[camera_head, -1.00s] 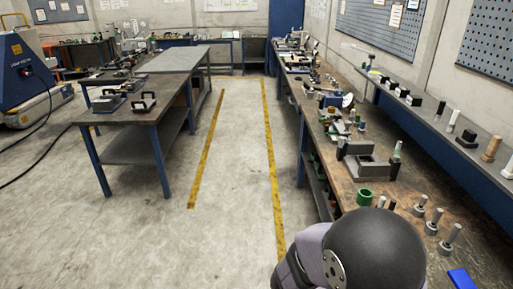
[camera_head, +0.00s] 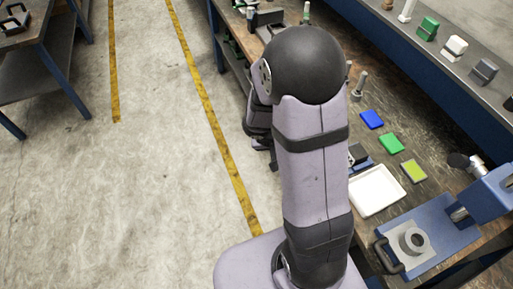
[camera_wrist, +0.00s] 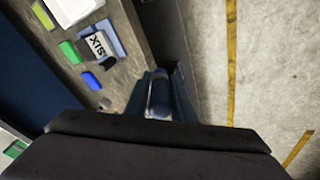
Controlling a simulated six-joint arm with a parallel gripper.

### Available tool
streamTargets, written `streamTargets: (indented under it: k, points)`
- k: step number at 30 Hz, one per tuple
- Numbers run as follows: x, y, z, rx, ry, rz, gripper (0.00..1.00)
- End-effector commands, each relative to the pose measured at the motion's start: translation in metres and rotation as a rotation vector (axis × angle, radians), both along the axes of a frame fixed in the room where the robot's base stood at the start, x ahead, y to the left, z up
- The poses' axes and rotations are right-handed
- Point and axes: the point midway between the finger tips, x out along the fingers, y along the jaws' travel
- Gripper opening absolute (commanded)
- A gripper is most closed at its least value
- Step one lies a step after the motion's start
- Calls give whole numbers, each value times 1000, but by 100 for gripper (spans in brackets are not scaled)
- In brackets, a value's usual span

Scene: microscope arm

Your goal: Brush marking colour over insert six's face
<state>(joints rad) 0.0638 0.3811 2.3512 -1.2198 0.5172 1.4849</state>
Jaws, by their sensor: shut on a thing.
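A block marked SIX (camera_wrist: 97,44), insert six, lies on the bench with a white face, on or against a blue plate (camera_wrist: 115,36). In the head view it is mostly hidden behind my arm. My gripper (camera_wrist: 157,80) is shut on a blue-grey rod-like thing (camera_wrist: 158,98); its tip is not clear. The gripper is right of the insert in the wrist view, off the bench's edge and apart from the insert. Blue (camera_head: 372,119), green (camera_head: 391,143) and yellow-green (camera_head: 413,171) pads lie in a row; which one bears marking colour I cannot tell.
A white tray (camera_head: 376,208) lies near the bench's front edge. Right of it stands a blue fixture (camera_head: 440,222) with a grey ring and a handle. Small blocks line the back shelf (camera_head: 390,30). The floor (camera_head: 150,200) in front of the bench is clear.

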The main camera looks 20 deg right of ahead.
Motion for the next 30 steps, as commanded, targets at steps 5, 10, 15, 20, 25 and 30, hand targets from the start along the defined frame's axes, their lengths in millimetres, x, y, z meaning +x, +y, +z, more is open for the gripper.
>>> streamTargets:
  k: [5,10,15,20,25,30]
  points:
    - [-13,-76,13,7,55,-245,0]
    - [-29,-142,28,26,105,-502,0]
    - [-47,-193,44,53,150,-684,0]
    - [-58,-226,59,72,187,-754,0]
    - [-60,-245,75,87,231,-736,0]
    - [-56,-251,92,89,287,-626,0]
